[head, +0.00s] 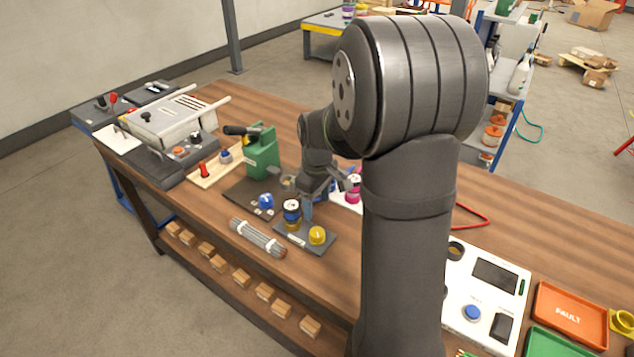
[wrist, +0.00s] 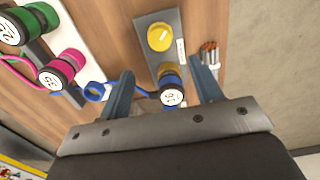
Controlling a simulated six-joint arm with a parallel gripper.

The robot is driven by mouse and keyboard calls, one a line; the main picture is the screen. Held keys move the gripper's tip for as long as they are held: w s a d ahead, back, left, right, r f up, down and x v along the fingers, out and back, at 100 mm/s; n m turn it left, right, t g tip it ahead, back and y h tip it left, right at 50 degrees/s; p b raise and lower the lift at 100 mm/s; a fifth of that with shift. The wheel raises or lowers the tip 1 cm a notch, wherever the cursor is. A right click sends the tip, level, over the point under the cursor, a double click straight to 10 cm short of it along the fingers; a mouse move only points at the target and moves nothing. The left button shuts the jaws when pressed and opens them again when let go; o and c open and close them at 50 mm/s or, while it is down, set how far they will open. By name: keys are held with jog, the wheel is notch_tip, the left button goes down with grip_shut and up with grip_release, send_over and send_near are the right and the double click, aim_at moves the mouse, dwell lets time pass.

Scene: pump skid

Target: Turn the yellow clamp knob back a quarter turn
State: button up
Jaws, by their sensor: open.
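A yellow round knob (head: 317,235) sits on a small dark grey plate (head: 325,247) on the workbench. It also shows at the top of the wrist view (wrist: 160,37), beyond the fingertips. On the same plate stands a dark blue cylinder (head: 291,208) with a white label and a yellowish lower part. In the wrist view this cylinder (wrist: 171,92) appears between my two fingers; I cannot tell its exact depth. My gripper (head: 308,205) is open, pointing down beside the cylinder, and holds nothing. The yellow knob is clear of the fingers.
A bundle of grey rods (head: 258,237) lies left of the plate. A blue knob (head: 266,201) and a green fixture (head: 262,152) stand behind it. Pink (wrist: 57,74) and green (wrist: 38,20) labelled spools are left in the wrist view. A white control box (head: 486,300) is at right.

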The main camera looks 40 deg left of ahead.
notch_tip(320, 180, up, 6)
jog(key=r, duration=0.1)
send_over(317, 232)
jog(key=shift+f, duration=0.25)
jog(key=shift+f, duration=0.2)
notch_tip(317, 232, down, 17)
jog(key=shift+f, duration=0.1)
dwell(0.6)
jog(key=shift+f, duration=0.15)
jog(key=shift+r+m, duration=0.2)
jog(key=shift+m, duration=0.6)
jog(key=m, duration=1.5)
dwell(1.6)
